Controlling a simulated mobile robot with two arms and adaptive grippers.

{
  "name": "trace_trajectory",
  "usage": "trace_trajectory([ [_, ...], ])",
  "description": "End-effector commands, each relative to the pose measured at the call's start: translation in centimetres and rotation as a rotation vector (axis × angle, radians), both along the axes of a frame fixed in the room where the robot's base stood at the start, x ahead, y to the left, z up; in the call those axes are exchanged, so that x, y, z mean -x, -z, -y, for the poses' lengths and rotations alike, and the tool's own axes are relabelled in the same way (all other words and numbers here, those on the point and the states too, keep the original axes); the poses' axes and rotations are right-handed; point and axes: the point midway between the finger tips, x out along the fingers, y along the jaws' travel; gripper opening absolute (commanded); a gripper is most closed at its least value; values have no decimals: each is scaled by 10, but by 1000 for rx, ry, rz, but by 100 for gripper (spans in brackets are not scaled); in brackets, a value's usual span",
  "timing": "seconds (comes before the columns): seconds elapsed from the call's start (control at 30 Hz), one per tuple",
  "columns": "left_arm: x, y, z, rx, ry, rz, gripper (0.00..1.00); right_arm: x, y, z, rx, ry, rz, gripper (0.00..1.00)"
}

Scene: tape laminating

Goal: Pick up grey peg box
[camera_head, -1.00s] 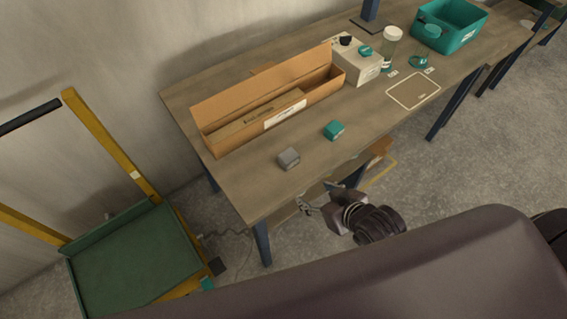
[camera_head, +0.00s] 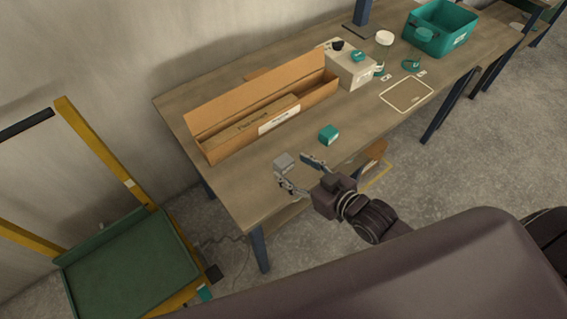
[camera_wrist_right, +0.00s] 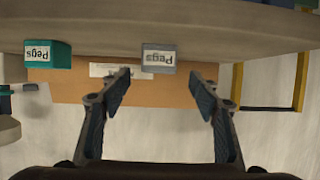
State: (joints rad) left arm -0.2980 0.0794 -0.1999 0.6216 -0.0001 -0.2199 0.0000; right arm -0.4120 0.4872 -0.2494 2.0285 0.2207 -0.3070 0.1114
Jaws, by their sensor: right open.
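The grey peg box (camera_head: 285,162) sits on the wooden table (camera_head: 236,187) near its front edge. It also shows in the right wrist view, where the grey box (camera_wrist_right: 159,58) carries a white "Pegs" label and appears upside down. My right gripper (camera_head: 297,172) is open at the table's front edge, close to the grey box. In the right wrist view its two fingers (camera_wrist_right: 161,88) are spread on either side of the box's direction, with nothing between the tips. The box lies beyond the tips. My left gripper is not in view.
A green peg box (camera_head: 329,134) sits to the right of the grey one. A long open cardboard box (camera_head: 207,147) lies behind them. A white box (camera_head: 352,72), a jar (camera_head: 384,39) and a green bin (camera_head: 462,39) stand farther right. A green cart (camera_head: 128,262) stands at left.

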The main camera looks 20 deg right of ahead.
Motion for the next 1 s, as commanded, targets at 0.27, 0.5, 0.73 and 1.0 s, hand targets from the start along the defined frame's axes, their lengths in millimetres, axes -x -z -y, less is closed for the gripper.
trace_trajectory([
  [0.27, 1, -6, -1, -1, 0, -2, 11, -33, 9, -11, -1, 1, 0, 56],
  [0.5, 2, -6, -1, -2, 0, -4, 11, -47, 17, -17, 0, 0, -1, 56],
  [0.73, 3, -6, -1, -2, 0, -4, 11, -46, 18, -17, 1, 0, -2, 51],
  [1.0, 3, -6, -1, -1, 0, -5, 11, -46, 17, -16, 2, 0, -2, 21],
])
